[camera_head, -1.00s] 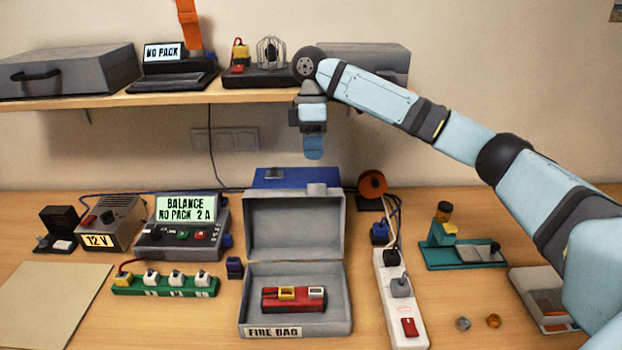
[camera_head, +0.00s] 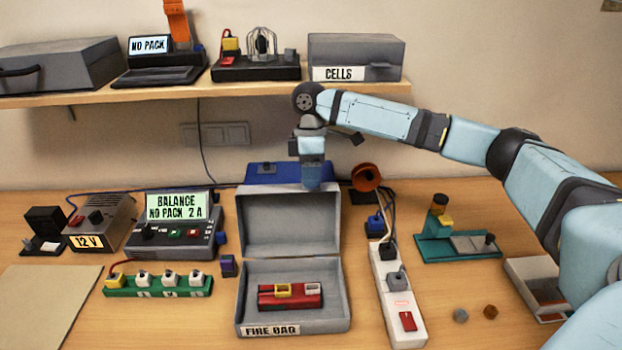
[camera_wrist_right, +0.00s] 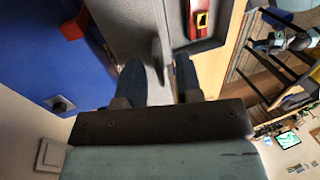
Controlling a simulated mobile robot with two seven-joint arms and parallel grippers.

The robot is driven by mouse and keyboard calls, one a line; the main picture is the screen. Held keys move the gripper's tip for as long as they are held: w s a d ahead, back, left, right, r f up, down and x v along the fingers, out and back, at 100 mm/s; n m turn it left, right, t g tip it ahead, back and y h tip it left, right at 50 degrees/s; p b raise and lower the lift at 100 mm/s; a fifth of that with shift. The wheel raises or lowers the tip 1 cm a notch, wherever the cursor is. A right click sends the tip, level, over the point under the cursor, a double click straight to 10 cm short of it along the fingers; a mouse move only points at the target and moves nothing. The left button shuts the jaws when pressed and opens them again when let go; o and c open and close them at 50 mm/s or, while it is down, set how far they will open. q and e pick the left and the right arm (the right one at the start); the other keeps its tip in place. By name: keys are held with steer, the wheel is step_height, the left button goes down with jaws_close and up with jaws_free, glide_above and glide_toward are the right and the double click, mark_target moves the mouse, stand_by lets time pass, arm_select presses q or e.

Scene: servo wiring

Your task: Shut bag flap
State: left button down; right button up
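The fire bag (camera_head: 343,300) is a grey open box on the table, labelled FIRE BAG. Its flap (camera_head: 288,222) stands raised at the back. A red pack (camera_head: 290,303) with a yellow connector and a pale one lies inside. My right gripper (camera_head: 311,182) points down at the flap's top edge, right of its middle, and hides the tab there. In the right wrist view my right gripper (camera_wrist_right: 160,74) has its fingers apart, with the grey flap edge and tab (camera_wrist_right: 157,55) between or just beyond them; contact cannot be told. My left gripper is not in view.
A blue case (camera_head: 262,172) lies behind the flap. A white power strip (camera_head: 384,280) with plugs stands right of the bag, and a green strip (camera_head: 160,292) with a balance charger (camera_head: 150,238) stands left. The shelf (camera_head: 240,91) hangs above, close to my right arm.

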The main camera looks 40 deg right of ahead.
steer(key=shift+f, duration=0.6)
steer(key=shift+s, duration=0.1)
jaws_close()
steer(key=shift+a+r, duration=0.1)
